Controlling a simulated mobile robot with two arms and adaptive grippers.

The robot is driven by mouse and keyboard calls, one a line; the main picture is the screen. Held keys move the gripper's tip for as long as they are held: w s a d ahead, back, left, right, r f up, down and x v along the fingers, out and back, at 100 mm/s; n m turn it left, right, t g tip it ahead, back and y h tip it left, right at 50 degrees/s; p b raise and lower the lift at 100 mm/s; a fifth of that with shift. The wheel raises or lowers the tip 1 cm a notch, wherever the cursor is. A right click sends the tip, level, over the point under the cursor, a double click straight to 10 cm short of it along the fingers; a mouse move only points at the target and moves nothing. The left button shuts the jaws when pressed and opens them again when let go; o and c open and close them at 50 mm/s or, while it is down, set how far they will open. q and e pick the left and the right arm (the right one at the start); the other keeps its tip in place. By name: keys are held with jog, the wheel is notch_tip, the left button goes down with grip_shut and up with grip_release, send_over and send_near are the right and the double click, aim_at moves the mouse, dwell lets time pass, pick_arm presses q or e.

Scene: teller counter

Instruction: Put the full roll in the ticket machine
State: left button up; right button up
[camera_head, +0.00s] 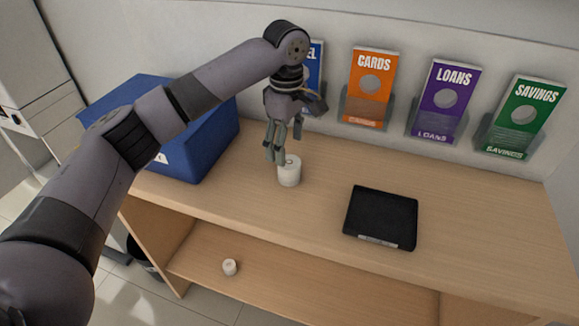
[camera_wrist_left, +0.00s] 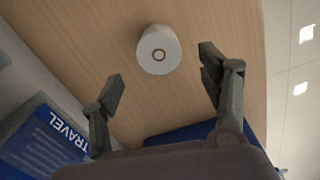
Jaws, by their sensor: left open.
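A large white roll (camera_head: 289,172) stands upright on the wooden counter. In the left wrist view the roll (camera_wrist_left: 159,50) shows its round top with a small core ring. My left gripper (camera_head: 284,150) is open and empty, pointing down just above and behind the roll. In the left wrist view its fingers (camera_wrist_left: 160,73) are spread, with the roll beyond them and roughly between them. A smaller white roll (camera_head: 230,267) is on the lower shelf. No part is clearly recognisable as a ticket machine; a blue box (camera_head: 205,150) stands at the counter's left, partly hidden by my arm.
A black flat tray or pad (camera_head: 380,216) lies right of the roll. Orange (camera_head: 368,88), purple (camera_head: 442,101) and green (camera_head: 521,117) leaflet holders line the wall; a blue leaflet (camera_wrist_left: 43,143) is partly hidden behind my gripper. The counter's right side is clear.

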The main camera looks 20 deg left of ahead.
aim_at(288, 161)
pick_arm(q)
jog(key=shift+s+f, duration=0.15)
jog(key=shift+f, duration=0.8)
jog(key=shift+f+p, duration=0.4)
jog(key=shift+p, duration=0.1)
notch_tip(288, 161, down, 4)
jog(key=shift+d+r+p, duration=0.15)
jog(key=shift+p, duration=0.45)
jog(key=shift+f, duration=0.3)
pick_arm(e)
jog(key=r, duration=0.1)
jog(key=w+r, duration=0.1)
jog(key=shift+w+r, duration=0.25)
jog(key=shift+r, duration=0.05)
